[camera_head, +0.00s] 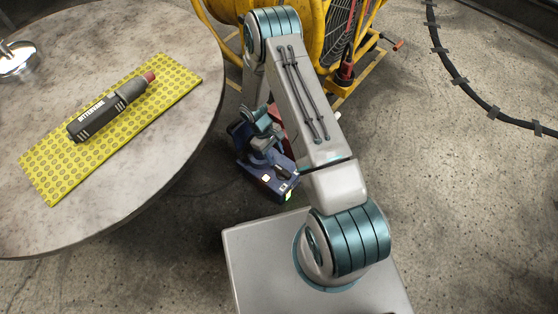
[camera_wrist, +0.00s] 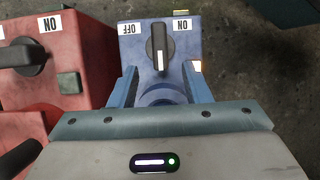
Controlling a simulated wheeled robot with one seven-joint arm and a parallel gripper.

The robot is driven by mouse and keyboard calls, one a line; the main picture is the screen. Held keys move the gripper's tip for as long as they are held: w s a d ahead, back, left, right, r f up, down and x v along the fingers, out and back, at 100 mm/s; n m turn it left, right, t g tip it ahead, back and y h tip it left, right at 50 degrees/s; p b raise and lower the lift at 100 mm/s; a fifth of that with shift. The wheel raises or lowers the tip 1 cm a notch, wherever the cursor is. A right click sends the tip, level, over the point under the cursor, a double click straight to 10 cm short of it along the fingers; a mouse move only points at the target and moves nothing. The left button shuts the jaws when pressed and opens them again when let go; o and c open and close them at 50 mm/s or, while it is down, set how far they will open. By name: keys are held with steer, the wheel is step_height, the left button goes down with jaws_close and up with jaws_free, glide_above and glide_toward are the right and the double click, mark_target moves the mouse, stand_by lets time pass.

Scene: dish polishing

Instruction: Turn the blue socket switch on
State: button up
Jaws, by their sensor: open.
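The blue socket switch box (camera_wrist: 190,30) fills the upper middle of the wrist view. Its black knob (camera_wrist: 158,45) stands upright in the picture, with a white mark at its lower end, between an upside-down OFF label on the left and ON on the right. A small light glows at the box's right edge. My gripper (camera_wrist: 159,77) is open, its blue fingers to the left and right just below the knob. I cannot tell whether they touch the box. In the head view the blue box (camera_head: 283,189) sits low beside the round table, partly hidden by my arm.
A red switch box (camera_wrist: 85,30) with its own black knob stands close on the left in the wrist view. The round table (camera_head: 150,170) holds a tool (camera_head: 108,108) on a yellow mat (camera_head: 45,172). A yellow-framed machine (camera_head: 222,25) stands behind.

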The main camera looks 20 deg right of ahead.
steer(key=p+v, duration=0.1)
steer(key=v, duration=0.4)
stand_by(0.4)
step_height(320, 180, up, 40)
steer(key=s+d+m+t+p, duration=0.1)
steer(key=d+m+t+p, duration=0.2)
steer(key=p, duration=1.2)
steer(key=s+r+m+t+y+p, duration=0.1)
steer(key=s+r+p, duration=0.4)
steer(key=r, duration=0.6)
steer(key=s+r+m+t+y+p, duration=0.1)
steer(key=s+r+m+p, duration=0.1)
steer(key=s+r+p, duration=0.4)
steer(key=s+r+m+t+p, duration=0.1)
steer(key=s+r+p, duration=0.4)
steer(key=r, duration=1.1)
steer(key=shift+s+d+r+m+y+p, duration=0.2)
steer(key=shift+s+r+m+y+p, duration=0.15)
steer(key=shift+s, duration=0.5)
